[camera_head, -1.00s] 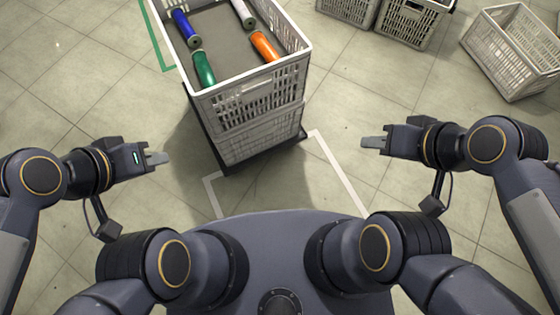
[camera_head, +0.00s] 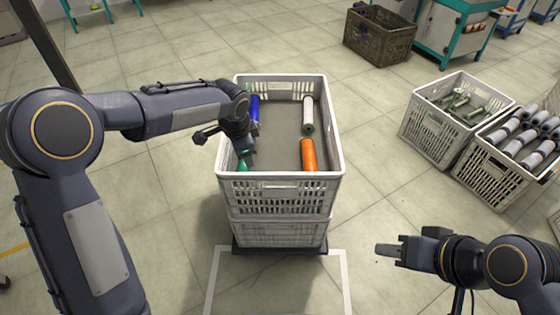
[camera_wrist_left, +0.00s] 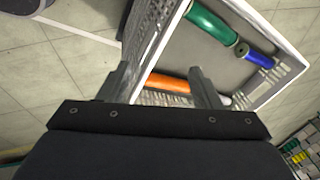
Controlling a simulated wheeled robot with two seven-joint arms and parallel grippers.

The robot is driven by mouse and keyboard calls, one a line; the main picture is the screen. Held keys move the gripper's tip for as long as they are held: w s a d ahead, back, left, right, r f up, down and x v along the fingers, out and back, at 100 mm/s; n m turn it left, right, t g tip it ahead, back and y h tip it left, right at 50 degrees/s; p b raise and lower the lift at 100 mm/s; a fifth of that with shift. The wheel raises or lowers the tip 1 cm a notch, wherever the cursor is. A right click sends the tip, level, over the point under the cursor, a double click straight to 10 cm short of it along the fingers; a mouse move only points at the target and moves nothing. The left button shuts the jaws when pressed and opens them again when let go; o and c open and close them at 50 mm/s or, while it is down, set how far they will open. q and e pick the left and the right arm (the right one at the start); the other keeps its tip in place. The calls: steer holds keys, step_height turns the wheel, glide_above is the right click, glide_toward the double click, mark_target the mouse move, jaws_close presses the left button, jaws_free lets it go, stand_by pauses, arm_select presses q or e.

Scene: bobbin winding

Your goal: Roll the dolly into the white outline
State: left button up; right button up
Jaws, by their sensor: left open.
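The dark dolly (camera_head: 280,250) carries two stacked light-grey crates (camera_head: 285,205). Its near edge is at the far line of the white outline (camera_head: 211,285) on the floor. The upper crate holds a blue bobbin (camera_head: 254,112), a green one (camera_head: 243,166), a white one (camera_head: 308,115) and an orange one (camera_head: 309,155). My left gripper (camera_head: 243,152) is at the crate's left side, partly hidden by its wrist. In the left wrist view its fingers (camera_wrist_left: 160,85) are apart, near the crate's rim; contact is unclear. My right gripper (camera_head: 388,250) is right of the outline, away from the crate; its finger gap is unclear.
Crates of metal parts (camera_head: 445,130) and grey rolls (camera_head: 500,175) stand at the right. A brown crate (camera_head: 380,38) and a green-framed cabinet (camera_head: 450,35) stand at the back right. The floor around the dolly is mostly clear.

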mark_target(280, 174)
arm_select(q)
steer(key=shift+w+d+f+m+y+b, duration=0.1)
steer(key=shift+w+d+f+m+b, duration=0.4)
steer(key=shift+w+d+f+m, duration=1.5)
steer(key=shift+w+d+f+n+y+b, duration=0.1)
steer(key=shift+d+f+n+b, duration=0.75)
steer(key=shift+f, duration=2.6)
steer(key=shift+w+d+f+m+y+b, duration=0.15)
steer(key=shift+w+d+f+m, duration=0.85)
steer(key=shift+d+f, duration=1.3)
steer(key=shift+w+a+f+b, duration=0.15)
steer(key=shift+f+b, duration=0.2)
steer(key=shift+f, duration=0.25)
steer(key=shift+w+a+f+b, duration=0.1)
steer(key=shift+a+f+b, duration=0.15)
steer(key=shift+f, duration=0.3)
steer(key=shift+w+a+f+b, duration=0.1)
steer(key=shift+f+b, duration=0.3)
steer(key=shift+f, duration=0.2)
jaws_close()
